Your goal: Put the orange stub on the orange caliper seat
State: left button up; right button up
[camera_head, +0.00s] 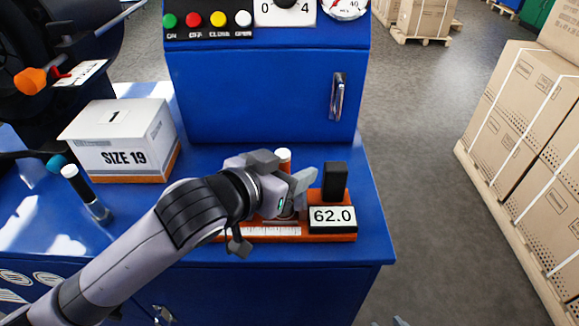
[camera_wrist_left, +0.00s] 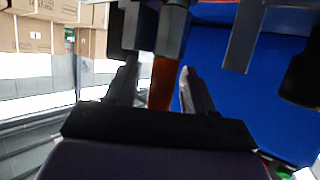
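The orange stub (camera_head: 284,158) has a white top and stands upright between the fingers of my left gripper (camera_head: 285,172). In the left wrist view the orange shaft (camera_wrist_left: 161,82) shows between the two fingers (camera_wrist_left: 165,88), with a gap on each side, so the gripper is open around it. The orange caliper seat (camera_head: 262,237) lies on the blue bench, with a white ruler scale, a black block (camera_head: 335,181) and a display (camera_head: 332,219) reading 62.0. The gripper hides the stub's lower end, so I cannot tell how it rests on the seat.
A SIZE 19 box (camera_head: 120,140) and a dark, white-topped cylinder (camera_head: 84,190) stand to the left on the bench. A blue cabinet (camera_head: 262,95) rises behind the caliper. The bench's right edge is close to the caliper. Strapped cartons (camera_head: 530,150) stand beyond on the right.

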pick_arm(q)
jog(key=shift+r, duration=0.15)
jog(key=shift+s+a+r, duration=0.1)
jog(key=p+v, duration=0.2)
jog(key=v, duration=0.9)
jog(key=shift+s+a+p, duration=0.2)
jog(key=shift+s+p, duration=0.1)
